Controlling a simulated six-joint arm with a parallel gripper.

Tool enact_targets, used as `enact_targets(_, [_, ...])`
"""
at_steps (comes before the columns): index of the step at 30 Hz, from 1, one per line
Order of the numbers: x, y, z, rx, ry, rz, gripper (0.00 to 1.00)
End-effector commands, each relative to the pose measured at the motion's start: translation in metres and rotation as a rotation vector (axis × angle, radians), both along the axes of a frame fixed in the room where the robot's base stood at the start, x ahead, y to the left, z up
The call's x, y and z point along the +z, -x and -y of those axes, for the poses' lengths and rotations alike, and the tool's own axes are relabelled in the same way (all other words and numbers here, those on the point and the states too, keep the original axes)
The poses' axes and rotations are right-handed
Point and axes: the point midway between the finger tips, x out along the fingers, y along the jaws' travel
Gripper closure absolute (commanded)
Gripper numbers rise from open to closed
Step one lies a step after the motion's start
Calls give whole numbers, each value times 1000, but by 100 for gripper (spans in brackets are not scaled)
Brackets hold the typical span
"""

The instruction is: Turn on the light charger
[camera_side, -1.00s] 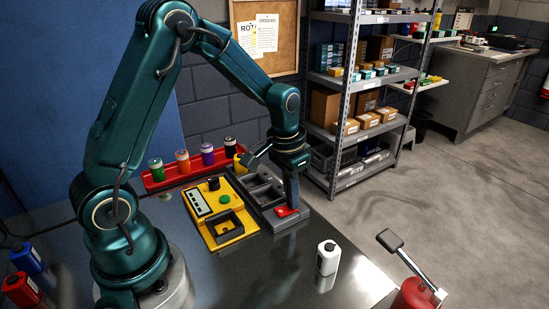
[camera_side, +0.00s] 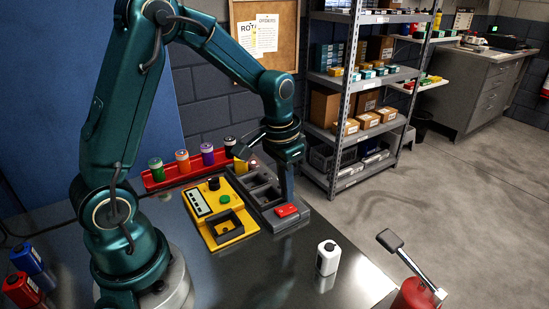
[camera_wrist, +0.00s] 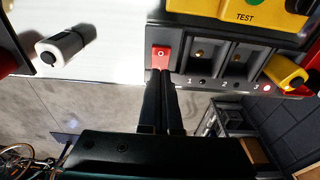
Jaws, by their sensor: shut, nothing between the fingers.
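The dark grey light charger (camera_side: 292,222) stands on the bench beside the yellow tester. Its red rocker switch (camera_side: 286,210) is at the near end; in the wrist view the switch (camera_wrist: 161,55) shows a white O mark. Slots 1 and 2 are empty. A yellow light (camera_wrist: 285,72) sits at slot 3, and the small lamp (camera_wrist: 267,87) by the 3 glows red. The lamps by 1 and 2 look dark. My gripper (camera_side: 285,200) is shut and empty, with its fingertips (camera_wrist: 160,72) close by the switch; contact cannot be told.
The yellow tester (camera_side: 220,236) with a green button is left of the charger. A red tray (camera_side: 156,184) with several coloured cylinders stands behind. The bench between is clear.

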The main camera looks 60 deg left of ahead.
Motion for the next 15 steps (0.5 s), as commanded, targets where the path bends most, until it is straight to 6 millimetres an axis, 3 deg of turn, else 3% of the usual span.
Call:
enact_targets(9, [66,-10,0,-1,-2,9,100])
enact_targets(15, [99,-13,0,-1,-2,7,100])
